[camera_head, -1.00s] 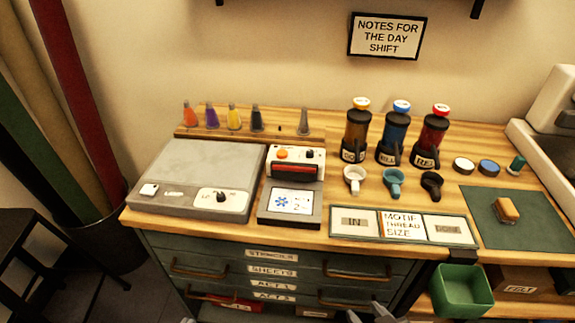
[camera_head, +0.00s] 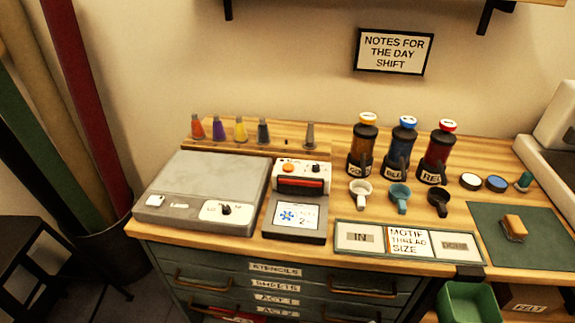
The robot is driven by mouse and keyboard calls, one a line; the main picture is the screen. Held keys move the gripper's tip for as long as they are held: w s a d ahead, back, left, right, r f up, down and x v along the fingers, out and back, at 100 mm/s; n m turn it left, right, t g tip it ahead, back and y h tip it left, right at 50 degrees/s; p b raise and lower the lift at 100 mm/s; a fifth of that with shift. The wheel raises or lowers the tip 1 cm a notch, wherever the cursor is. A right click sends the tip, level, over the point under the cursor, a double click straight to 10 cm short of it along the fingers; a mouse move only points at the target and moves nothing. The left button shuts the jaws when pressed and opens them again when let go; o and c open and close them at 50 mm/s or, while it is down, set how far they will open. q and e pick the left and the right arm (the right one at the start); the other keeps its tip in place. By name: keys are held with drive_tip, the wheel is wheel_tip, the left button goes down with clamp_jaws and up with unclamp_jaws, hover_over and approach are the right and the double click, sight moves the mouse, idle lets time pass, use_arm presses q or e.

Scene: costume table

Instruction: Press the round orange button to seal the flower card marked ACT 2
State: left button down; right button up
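The round orange button (camera_head: 289,166) is on the top left of a small white and grey sealing machine (camera_head: 302,174) on the wooden table. A dark red bar runs across the machine's front. The flower card (camera_head: 299,216) lies on the machine's grey bed; it is white with a blue flower and small text that seems to end in 2. Neither of my grippers shows in the head view.
A grey flat box (camera_head: 202,180) with a dial stands left of the machine. Coloured cones (camera_head: 240,130) stand on a rack behind. Bottles (camera_head: 403,145), small cups (camera_head: 399,195) and a sign tray (camera_head: 408,242) stand to the right. Labelled drawers (camera_head: 276,285) are below.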

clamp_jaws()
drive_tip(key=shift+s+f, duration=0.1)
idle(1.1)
